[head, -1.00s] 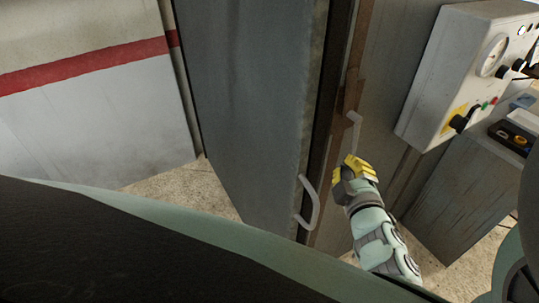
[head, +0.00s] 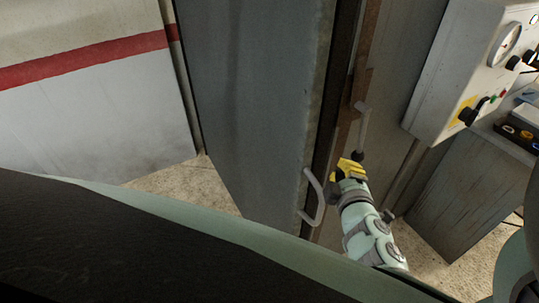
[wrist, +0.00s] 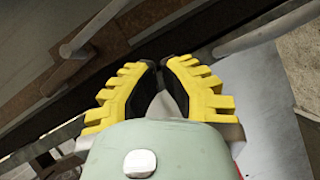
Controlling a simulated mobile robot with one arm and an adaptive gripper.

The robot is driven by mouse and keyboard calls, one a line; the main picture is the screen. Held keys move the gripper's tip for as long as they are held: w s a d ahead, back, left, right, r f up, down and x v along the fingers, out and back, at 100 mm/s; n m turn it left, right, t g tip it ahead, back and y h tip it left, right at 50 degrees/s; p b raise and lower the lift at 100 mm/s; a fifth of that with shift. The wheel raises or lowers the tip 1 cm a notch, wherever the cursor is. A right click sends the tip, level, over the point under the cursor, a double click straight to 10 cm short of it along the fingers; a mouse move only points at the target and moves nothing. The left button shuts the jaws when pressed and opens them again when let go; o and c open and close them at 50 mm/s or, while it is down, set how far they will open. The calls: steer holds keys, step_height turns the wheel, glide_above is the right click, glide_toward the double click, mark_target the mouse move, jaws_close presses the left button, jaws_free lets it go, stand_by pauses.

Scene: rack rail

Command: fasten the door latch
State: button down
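The grey door (head: 265,100) stands at its frame in the head view, with a bent metal pull handle (head: 320,198) near its edge.
A control box (head: 455,75) with a gauge and knobs is on the right, above a grey cabinet (head: 465,195). A white wall with a red stripe (head: 85,65) is on the left. Some speckled floor (head: 185,185) is clear beside the door.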

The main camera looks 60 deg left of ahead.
steer(key=p+x, duration=0.1)
steer(key=x, duration=0.7)
steer(key=w, duration=0.1)
steer(key=w+f, duration=0.1)
steer(key=shift+w+d+f, duration=0.1)
steer(key=shift+w+d, duration=0.25)
steer(key=shift+w+d+f, duration=0.2)
steer(key=shift+w+d, duration=0.05)
steer(key=shift+w, duration=0.2)
steer(key=shift+w+f, duration=0.15)
